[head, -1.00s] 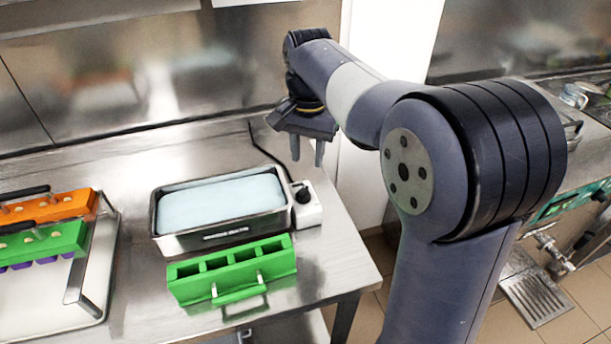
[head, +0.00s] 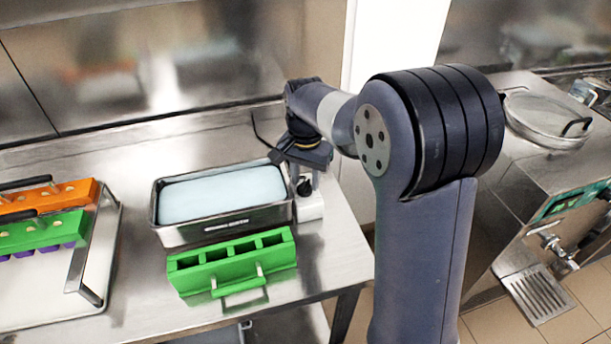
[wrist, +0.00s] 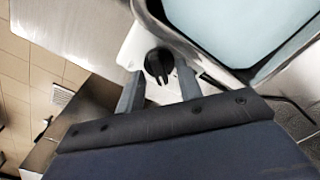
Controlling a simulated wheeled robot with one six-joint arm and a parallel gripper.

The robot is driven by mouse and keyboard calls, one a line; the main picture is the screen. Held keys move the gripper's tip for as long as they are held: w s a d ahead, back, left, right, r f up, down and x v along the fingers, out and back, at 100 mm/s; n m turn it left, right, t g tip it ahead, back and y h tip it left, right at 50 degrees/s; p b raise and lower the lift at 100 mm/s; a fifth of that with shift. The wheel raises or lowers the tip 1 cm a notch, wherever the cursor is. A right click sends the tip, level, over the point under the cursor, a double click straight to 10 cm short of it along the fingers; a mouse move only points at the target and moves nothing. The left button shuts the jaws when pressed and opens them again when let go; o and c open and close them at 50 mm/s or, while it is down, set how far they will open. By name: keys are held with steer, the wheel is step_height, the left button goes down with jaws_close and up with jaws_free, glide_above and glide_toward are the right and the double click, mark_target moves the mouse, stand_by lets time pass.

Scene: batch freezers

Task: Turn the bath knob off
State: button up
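The bath is a steel tub (head: 225,229) of pale blue liquid on the steel table. A white control box (head: 310,208) stands at its right end and carries the black bath knob (head: 304,187). In the wrist view the knob (wrist: 158,64) shows as a round dial with a raised grip bar. My gripper (head: 306,178) is over the box, pointing down. In the wrist view its two fingers (wrist: 158,88) are apart, one on each side of the knob's lower part, with nothing clamped between them. I cannot tell whether they touch the knob.
A green mould (head: 232,264) with empty slots stands in front of the bath. A tray (head: 92,300) with orange (head: 48,198) and green (head: 45,236) moulds lies at the left. A black cable (head: 262,137) runs behind the box. The table's right edge is close to the box.

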steer(key=shift+c, duration=0.2)
jaws_close()
stand_by(0.5)
steer(key=n+p, duration=0.1)
steer(key=n, duration=0.2)
steer(key=shift+a+n, duration=0.1)
steer(key=shift+n, duration=0.3)
steer(key=shift+n+p, duration=0.45)
steer(key=shift+n, duration=1.55)
steer(key=shift+o, duration=0.2)
jaws_free()
